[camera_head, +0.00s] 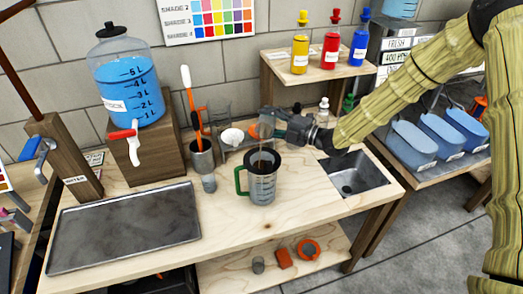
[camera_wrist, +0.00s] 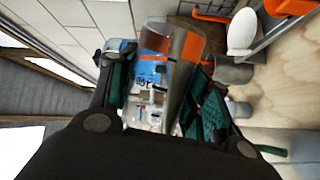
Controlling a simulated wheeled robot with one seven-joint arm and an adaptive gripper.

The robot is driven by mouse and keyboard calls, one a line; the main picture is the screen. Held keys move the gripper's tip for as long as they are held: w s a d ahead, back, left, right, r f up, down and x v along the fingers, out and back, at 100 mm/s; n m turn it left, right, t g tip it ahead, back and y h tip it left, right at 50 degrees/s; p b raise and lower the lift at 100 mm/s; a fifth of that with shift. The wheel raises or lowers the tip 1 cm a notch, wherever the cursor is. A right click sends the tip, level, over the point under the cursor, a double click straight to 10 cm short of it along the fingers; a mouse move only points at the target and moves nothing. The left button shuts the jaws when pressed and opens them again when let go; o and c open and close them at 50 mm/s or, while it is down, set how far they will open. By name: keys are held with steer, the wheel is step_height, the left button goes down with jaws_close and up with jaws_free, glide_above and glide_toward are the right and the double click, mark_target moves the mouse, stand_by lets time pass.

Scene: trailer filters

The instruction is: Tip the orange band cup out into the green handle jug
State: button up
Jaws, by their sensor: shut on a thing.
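My gripper (camera_head: 284,124) is shut on a clear cup (camera_head: 266,126), which it holds above the jug. In the wrist view the cup with its orange band (camera_wrist: 187,46) sits between the green finger pads of my gripper (camera_wrist: 163,92). The clear jug (camera_head: 263,186) with a green handle (camera_head: 240,181) stands upright on the bench, directly below the cup. A dark insert sits in the jug's mouth, with something brownish at its middle. The cup looks tilted, but how far and whether anything is flowing is hard to tell. Part of the handle shows in the wrist view (camera_wrist: 272,150).
A metal holder (camera_head: 202,158) with orange tools stands left of the jug, a small grey cup (camera_head: 209,183) before it. A metal tray (camera_head: 125,228) lies on the left, a sink (camera_head: 352,174) on the right. A blue water dispenser (camera_head: 128,85) stands behind.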

mark_target(266, 117)
steer(key=shift+s+r+b, duration=0.2)
steer(key=shift+b, duration=0.25)
steer(key=shift+s+a+r+n+y+b, duration=0.1)
steer(key=shift+r+n+y+b, duration=0.2)
steer(key=shift+n+b, duration=0.6)
steer(key=shift+s+d+r+n+y+b, duration=0.15)
steer(key=shift+r+n+b, duration=0.25)
steer(key=shift+b, duration=0.95)
steer(key=shift+s+a+r+n+y+b, duration=0.15)
steer(key=shift+r+n+b, duration=0.35)
steer(key=shift+b, duration=0.6)
stand_by(0.7)
steer(key=shift+s+a+r+n+y+b, duration=0.1)
steer(key=shift+s+r+n+y+b, duration=0.2)
steer(key=shift+n+b, duration=1.05)
steer(key=shift+s+a+r+n+y+b, duration=0.15)
steer(key=shift+s+r+n+b, duration=0.25)
steer(key=shift+b, duration=1.9)
steer(key=shift+s+d+r+n+y+b, duration=0.1)
steer(key=shift+s+r+n+y+b, duration=0.25)
steer(key=shift+n+b, duration=1)
